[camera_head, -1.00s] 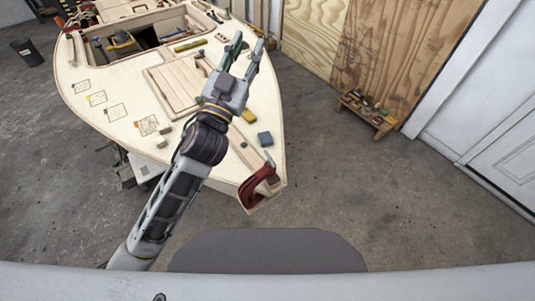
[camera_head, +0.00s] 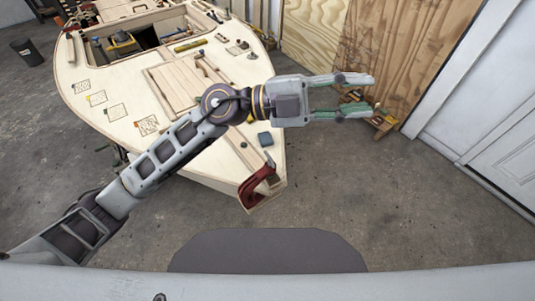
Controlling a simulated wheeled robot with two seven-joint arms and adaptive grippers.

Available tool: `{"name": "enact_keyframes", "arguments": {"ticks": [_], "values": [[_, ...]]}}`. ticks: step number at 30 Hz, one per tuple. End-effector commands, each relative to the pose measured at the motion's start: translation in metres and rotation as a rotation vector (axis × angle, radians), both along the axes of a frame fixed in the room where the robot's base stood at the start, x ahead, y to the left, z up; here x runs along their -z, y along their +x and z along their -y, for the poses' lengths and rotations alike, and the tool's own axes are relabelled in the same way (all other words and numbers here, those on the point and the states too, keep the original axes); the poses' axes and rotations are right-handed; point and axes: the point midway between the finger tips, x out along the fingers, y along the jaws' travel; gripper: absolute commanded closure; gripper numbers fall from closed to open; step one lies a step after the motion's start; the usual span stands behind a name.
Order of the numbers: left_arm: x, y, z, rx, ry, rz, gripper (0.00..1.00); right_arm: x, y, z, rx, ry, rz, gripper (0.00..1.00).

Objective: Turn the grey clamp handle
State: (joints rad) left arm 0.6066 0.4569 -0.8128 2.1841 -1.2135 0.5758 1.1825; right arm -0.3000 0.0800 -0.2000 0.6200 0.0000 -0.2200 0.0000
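A red clamp (camera_head: 252,189) sits on the near right corner of the plywood hull (camera_head: 120,95). A small grey handle (camera_head: 269,160) shows at its upper end. My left gripper (camera_head: 357,96) is open and empty, with its two fingers pointing right. It is above and to the right of the clamp in the picture, out past the hull's edge, and does not touch the clamp. My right gripper does not show.
A blue-grey block (camera_head: 264,140) lies on the hull near the clamp. Several tools and papers lie on the deck. A low wooden stool (camera_head: 383,128) with items stands by the plywood sheets (camera_head: 400,50). The grey floor (camera_head: 400,200) to the right is clear.

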Motion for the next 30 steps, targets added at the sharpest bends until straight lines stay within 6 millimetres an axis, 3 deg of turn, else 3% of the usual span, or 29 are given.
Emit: {"name": "enact_keyframes", "arguments": {"ticks": [7, 14, 21, 30], "values": [[0.055, -0.012, 0.005, 0.102, 0.307, 0.096, 0.68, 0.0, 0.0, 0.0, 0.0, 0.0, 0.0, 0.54], [0.109, -0.003, -0.012, 0.134, 0.621, 0.155, 0.68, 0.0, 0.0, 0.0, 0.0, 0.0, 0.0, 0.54], [0.157, 0.025, -0.051, 0.092, 0.965, 0.186, 0.68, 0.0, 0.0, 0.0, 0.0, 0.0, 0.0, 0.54], [0.187, 0.076, -0.126, -0.066, 1.377, 0.18, 0.68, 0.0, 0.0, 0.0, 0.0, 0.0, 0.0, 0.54]]}}
